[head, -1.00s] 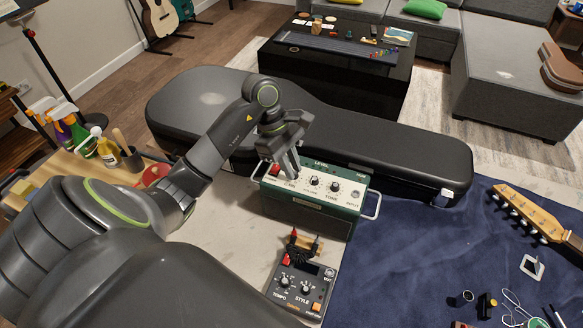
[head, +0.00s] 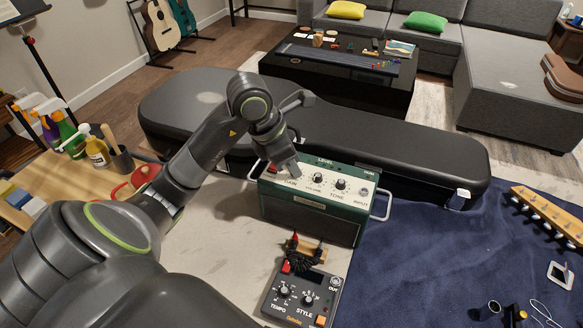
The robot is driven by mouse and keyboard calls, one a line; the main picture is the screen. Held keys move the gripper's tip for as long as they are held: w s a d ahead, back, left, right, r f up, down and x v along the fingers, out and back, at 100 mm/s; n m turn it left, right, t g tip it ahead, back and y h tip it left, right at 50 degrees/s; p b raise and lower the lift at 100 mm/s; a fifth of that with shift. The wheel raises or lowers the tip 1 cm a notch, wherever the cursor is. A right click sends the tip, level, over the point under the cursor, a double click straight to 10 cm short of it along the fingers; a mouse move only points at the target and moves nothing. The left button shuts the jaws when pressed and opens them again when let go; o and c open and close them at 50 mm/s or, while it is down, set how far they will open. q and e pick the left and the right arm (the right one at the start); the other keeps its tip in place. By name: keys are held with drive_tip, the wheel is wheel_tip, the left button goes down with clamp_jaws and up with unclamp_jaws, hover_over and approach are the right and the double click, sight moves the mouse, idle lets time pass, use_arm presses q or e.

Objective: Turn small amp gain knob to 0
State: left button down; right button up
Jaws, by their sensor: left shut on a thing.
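The small amp (head: 312,215) is a green box with a cream top panel, standing on the light part of the workbench. Its panel reads GAIN, LEVEL, TONE and INPUT. Two black knobs show to the right, one (head: 318,178) in the middle and the tone knob (head: 340,184). My left gripper (head: 291,173) reaches down over the left end of the panel, at the gain label. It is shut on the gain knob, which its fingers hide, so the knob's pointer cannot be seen. My right gripper is not in view.
A drum-machine-like pedal (head: 302,297) with tempo and style knobs sits in front of the amp. A black guitar case (head: 385,145) lies behind it. A blue mat (head: 430,250) with a guitar headstock (head: 550,213) is at right. Spray bottles (head: 62,128) stand at left.

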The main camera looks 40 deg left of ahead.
use_arm(q)
drive_tip(key=shift+s+d+r+n+y+p, duration=0.15)
drive_tip(key=shift+n+y+p, duration=0.35)
drive_tip(key=shift+n, duration=0.5)
drive_tip(key=n+y+p, duration=0.1)
drive_tip(key=n+p, duration=0.2)
drive_tip(key=p, duration=0.1)
drive_tip(key=shift+d+r+t, duration=0.1)
drive_tip(key=shift+t, duration=0.3)
drive_tip(key=shift+f+n+y+p, duration=0.2)
drive_tip(key=shift+n+y+p, duration=0.2)
drive_tip(key=shift+n+p, duration=0.85)
drive_tip(key=c, duration=1.3)
unclamp_jaws()
drive_tip(key=shift+c, duration=0.2)
drive_tip(key=p+v, duration=1.7)
drive_tip(key=shift+r, duration=0.2)
